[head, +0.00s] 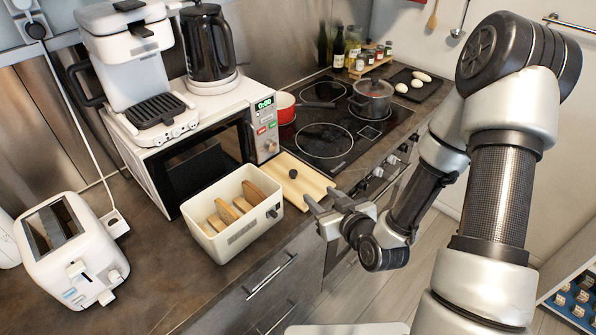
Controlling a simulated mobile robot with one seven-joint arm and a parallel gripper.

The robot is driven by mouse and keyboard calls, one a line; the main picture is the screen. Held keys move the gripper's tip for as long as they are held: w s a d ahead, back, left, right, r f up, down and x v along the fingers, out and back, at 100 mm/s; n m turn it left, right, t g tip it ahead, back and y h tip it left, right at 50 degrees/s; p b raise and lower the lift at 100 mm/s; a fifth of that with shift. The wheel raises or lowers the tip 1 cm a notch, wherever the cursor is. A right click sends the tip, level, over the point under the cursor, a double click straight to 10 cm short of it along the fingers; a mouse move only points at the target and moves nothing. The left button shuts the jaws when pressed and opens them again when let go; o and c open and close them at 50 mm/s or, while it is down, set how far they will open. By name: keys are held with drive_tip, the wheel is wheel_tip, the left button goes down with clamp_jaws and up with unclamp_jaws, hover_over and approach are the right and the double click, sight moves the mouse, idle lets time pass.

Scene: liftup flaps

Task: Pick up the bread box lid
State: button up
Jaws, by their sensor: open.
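The bread box (222,245) is a cream, open-topped bin on the counter with several bread slices standing inside. Its lid (312,187) is a light wooden board with a small dark knob (293,174). The lid lies flat just behind and to the right of the box, close to the cooktop; the box hides part of it. My gripper (318,193) is open and empty at the lid's right front side in the picture. Its two fingers point left toward the lid. I cannot tell whether they touch it.
A microwave (215,160) with a coffee maker and kettle on top stands behind the box. A toaster (72,250) is at the left. A red pan (284,107) and a steel pot (371,98) are on the cooktop (325,140). Bare counter (165,270) shows left of the box.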

approach(294, 174)
drive_tip(key=x, duration=0.3)
drive_tip(key=shift+w+d+f, duration=0.15)
drive_tip(key=shift+w+f, duration=0.15)
drive_tip(key=shift+f, duration=0.2)
drive_tip(key=shift+w+a, duration=0.3)
drive_tip(key=shift+w, duration=0.2)
drive_tip(key=p+x, duration=0.1)
drive_tip(key=x, duration=0.3)
drive_tip(key=shift+w+a, duration=0.15)
drive_tip(key=shift+a, duration=0.05)
drive_tip(key=shift+c, duration=0.3)
clamp_jaws()
